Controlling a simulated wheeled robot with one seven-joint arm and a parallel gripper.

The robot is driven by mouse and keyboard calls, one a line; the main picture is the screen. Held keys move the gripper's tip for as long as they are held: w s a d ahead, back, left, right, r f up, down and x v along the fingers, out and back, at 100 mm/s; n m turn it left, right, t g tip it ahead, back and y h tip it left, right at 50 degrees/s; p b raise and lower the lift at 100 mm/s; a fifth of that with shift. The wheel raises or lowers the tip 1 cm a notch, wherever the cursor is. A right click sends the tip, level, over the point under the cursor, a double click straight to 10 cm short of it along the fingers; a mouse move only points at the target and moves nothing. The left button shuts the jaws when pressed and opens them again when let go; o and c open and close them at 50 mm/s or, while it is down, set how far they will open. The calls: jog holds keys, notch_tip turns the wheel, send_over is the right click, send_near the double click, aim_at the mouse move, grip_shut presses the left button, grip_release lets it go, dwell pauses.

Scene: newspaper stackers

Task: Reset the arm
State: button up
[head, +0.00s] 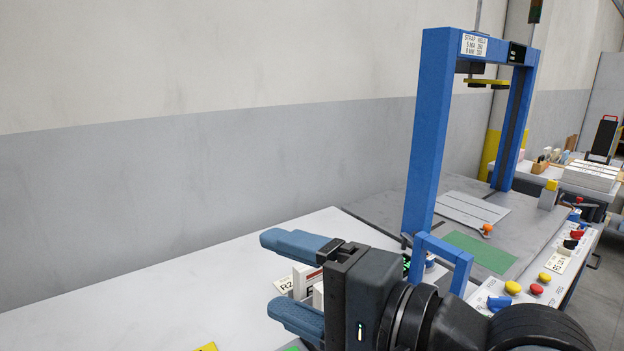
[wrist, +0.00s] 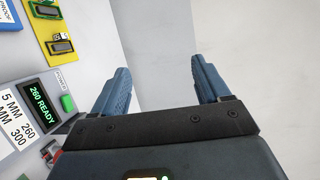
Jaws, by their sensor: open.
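My gripper (head: 292,283) is in the lower middle of the head view, raised in front of the white work table, its two blue fingers pointing left. The fingers are spread apart with nothing between them. In the wrist view my gripper (wrist: 163,88) also shows both fingers apart and empty, with a pale plain surface beyond them. My arm runs to the lower right of the head view and hides part of the table and the machine's front.
A blue strapping frame (head: 426,135) stands right of my gripper, with a green pad (head: 480,252) on its bed. A control panel (head: 558,262) with coloured buttons is at the right. A white table (head: 190,290) is largely clear at left. A display (wrist: 40,92) reads "260 READY".

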jog(key=s+d+f+m+t+h, duration=0.2)
jog(key=s+d+f+t+h, duration=0.1)
jog(key=s+d+f+h, duration=0.4)
jog(key=s+d+f+m+t+h, duration=0.1)
jog(key=s+d+f+t+h, duration=0.4)
jog(key=f, duration=0.4)
jog(key=s+d+f+n+g+h, duration=0.1)
jog(key=s+d+n, duration=0.4)
jog(key=s, duration=0.5)
jog(key=s+d+f+n+g, duration=0.1)
jog(key=s+d+n, duration=0.4)
jog(key=s, duration=0.5)
jog(key=shift+d+f+n+g+h, duration=0.4)
jog(key=shift+d+f, duration=0.15)
jog(key=shift+d, duration=0.3)
